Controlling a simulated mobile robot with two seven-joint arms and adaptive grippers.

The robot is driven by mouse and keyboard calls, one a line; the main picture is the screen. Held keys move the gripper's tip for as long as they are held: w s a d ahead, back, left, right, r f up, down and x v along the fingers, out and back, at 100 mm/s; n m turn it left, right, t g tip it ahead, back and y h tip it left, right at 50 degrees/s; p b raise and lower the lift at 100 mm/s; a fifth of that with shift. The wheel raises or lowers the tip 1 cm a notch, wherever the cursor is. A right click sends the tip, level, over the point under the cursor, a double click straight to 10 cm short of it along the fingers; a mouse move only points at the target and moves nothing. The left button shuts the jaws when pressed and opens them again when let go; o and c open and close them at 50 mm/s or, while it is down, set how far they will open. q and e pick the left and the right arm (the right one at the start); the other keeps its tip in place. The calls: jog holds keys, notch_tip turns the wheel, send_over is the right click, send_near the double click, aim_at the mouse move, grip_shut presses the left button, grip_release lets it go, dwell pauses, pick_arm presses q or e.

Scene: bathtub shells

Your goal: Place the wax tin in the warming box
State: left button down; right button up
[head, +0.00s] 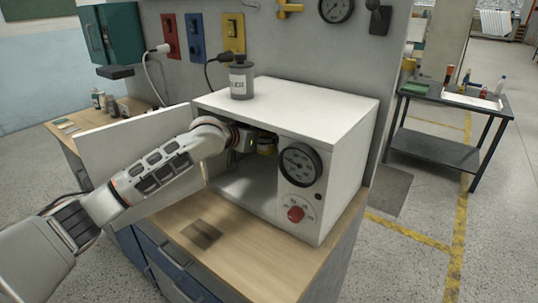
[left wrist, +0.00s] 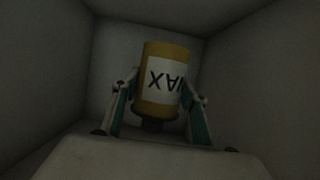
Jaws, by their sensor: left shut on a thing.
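The white warming box (head: 345,115) stands on the wooden bench top with its door (head: 125,150) swung open to the left. My left arm reaches through the opening. My left gripper (left wrist: 157,95) is inside and shut on the wax tin (left wrist: 168,65), with a finger on each side. The tin is yellow with a white WAX label, which reads upside down in the left wrist view. In the head view the tin (head: 267,147) shows partly, high inside the opening behind the gauge panel. Whether it touches the floor cannot be told. My right gripper is not in view.
A grey labelled can (head: 241,80) stands on top of the box. A gauge (head: 300,164) and red knob (head: 295,214) sit on its front right. The visible box floor (head: 250,190) is clear. Small bottles stand on the bench at left; a side table (head: 445,150) is at right.

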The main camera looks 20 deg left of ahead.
pick_arm(q)
jog(key=shift+w+d+r, duration=0.15)
jog(key=shift+w+d, duration=0.05)
jog(key=shift+w, duration=0.25)
notch_tip(320, 180, down, 7)
jog(key=shift+r+b, duration=0.1)
jog(key=shift+b, duration=0.25)
jog(key=shift+w+d, duration=0.1)
jog(key=shift+w, duration=0.1)
jog(key=shift+f, duration=0.25)
jog(key=c, duration=1.2)
grip_release()
jog(key=shift+f, duration=0.1)
jog(key=shift+o, duration=0.2)
jog(key=p+v, duration=0.1)
jog(key=v, duration=1.1)
